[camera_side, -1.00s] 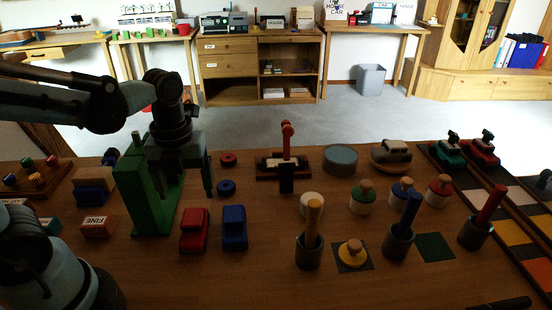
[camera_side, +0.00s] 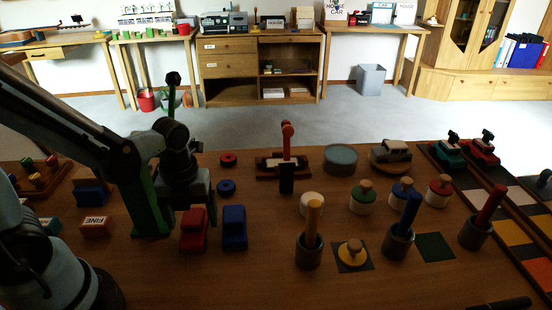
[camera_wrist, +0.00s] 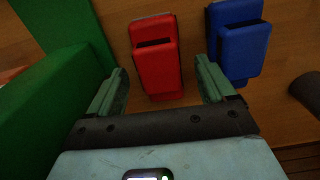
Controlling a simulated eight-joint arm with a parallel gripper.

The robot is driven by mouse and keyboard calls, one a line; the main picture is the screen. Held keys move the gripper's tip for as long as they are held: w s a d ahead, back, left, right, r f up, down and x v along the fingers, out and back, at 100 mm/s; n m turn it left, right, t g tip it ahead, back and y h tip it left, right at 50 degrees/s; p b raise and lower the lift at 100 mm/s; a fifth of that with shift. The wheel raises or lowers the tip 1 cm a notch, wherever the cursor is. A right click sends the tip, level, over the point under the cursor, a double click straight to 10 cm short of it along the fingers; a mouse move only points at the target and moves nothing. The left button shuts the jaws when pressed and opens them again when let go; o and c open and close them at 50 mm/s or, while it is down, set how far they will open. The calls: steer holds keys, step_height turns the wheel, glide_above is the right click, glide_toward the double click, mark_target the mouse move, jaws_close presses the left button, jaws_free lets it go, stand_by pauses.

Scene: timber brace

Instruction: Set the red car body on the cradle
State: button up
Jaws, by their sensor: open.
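The red car body (camera_side: 193,232) lies on the table, left of a similar blue car body (camera_side: 234,228). In the wrist view, the red car body (camera_wrist: 156,65) is between the two green fingers of my gripper (camera_wrist: 161,70), with a gap on each side. My gripper (camera_side: 190,198) is open and empty, low just behind the red car body in the side view; its fingertips are hard to make out there. I cannot tell for sure which thing is the cradle; a grey car (camera_side: 394,150) sits on a wooden base at the back right.
A tall green block (camera_side: 150,212) stands close left of my gripper and also shows in the wrist view (camera_wrist: 52,105). The blue car body (camera_wrist: 240,45) is close to the right finger. A red-levered stand (camera_side: 268,174) is behind. Several pots and pegs fill the right.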

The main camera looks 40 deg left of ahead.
steer(key=shift+f, duration=1)
steer(key=shift+c, duration=0.5)
steer(key=c, duration=1.1)
steer(key=shift+o, duration=0.2)
steer(key=shift+r, duration=0.15)
